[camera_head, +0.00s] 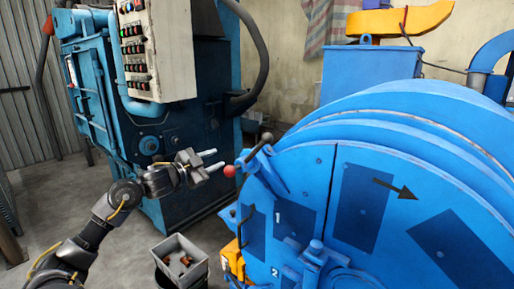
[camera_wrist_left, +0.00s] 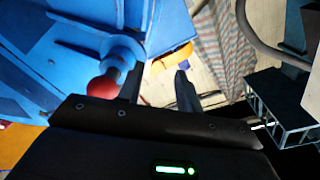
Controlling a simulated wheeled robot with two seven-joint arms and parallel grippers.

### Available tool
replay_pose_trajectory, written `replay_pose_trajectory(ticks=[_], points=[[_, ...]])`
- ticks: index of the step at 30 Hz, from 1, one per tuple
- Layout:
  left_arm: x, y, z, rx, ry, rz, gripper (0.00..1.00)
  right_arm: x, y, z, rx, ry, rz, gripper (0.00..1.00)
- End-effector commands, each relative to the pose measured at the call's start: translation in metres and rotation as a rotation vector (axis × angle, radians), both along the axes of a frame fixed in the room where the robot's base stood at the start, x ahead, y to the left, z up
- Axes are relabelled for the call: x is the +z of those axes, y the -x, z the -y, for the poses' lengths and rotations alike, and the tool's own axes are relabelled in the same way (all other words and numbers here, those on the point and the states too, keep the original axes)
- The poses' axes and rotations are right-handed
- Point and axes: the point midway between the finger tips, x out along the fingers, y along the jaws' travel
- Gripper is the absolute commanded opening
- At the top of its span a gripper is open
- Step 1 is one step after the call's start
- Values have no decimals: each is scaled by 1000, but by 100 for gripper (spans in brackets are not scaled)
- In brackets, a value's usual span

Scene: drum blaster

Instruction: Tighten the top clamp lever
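The top clamp lever sits at the upper left edge of the blue drum door. Its red ball knob (camera_head: 230,171) points left, and a dark grip (camera_head: 267,137) shows at its upper right. My left gripper (camera_head: 216,160) is open and empty, just left of and slightly above the red knob. In the left wrist view the red knob (camera_wrist_left: 104,85) and its blue mount (camera_wrist_left: 118,50) lie left of my gripper (camera_wrist_left: 160,82), outside the gap between the fingers. Whether a finger touches the knob cannot be told. My right gripper is not in view.
The big blue drum machine (camera_head: 400,130) fills the right side. A teal cabinet (camera_head: 190,130) with a white button panel (camera_head: 157,50) stands behind my left arm. A grey bin (camera_head: 181,262) with small brown parts stands on the floor below.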

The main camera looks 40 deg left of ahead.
Motion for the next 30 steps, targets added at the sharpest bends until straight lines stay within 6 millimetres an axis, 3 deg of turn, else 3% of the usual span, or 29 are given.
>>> replay_pose_trajectory(ticks=[1, 3, 6, 9, 20, 30], points=[[24, 9, 29, -58, -30, 20, 35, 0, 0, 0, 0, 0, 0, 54], [48, 20, 56, -111, -62, 38, 35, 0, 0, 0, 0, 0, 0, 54], [49, 30, 84, -165, -2, 10, 35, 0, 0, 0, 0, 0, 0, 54], [50, 37, 99, -193, 24, -6, 35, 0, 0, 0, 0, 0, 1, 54], [53, 29, 107, -204, 39, -11, 35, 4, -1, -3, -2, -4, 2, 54], [55, -20, 117, -200, 40, -9, 35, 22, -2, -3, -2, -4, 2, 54]])
